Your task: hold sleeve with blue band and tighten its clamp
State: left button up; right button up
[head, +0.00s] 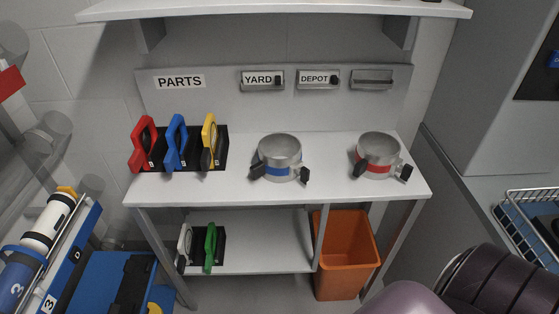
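Neither of my grippers shows in the head view, and nothing touches the sleeve.
A similar sleeve with a red band (374,170) stands to the right. Red, blue and yellow-handled parts stand in a black rack (222,150) at the left. The bench (230,190) is clear in front. An orange bin (345,250) stands below; a shelf (270,9) overhangs the back.

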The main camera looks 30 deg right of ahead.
aim_at(303, 172)
jog(key=z, duration=1.25)
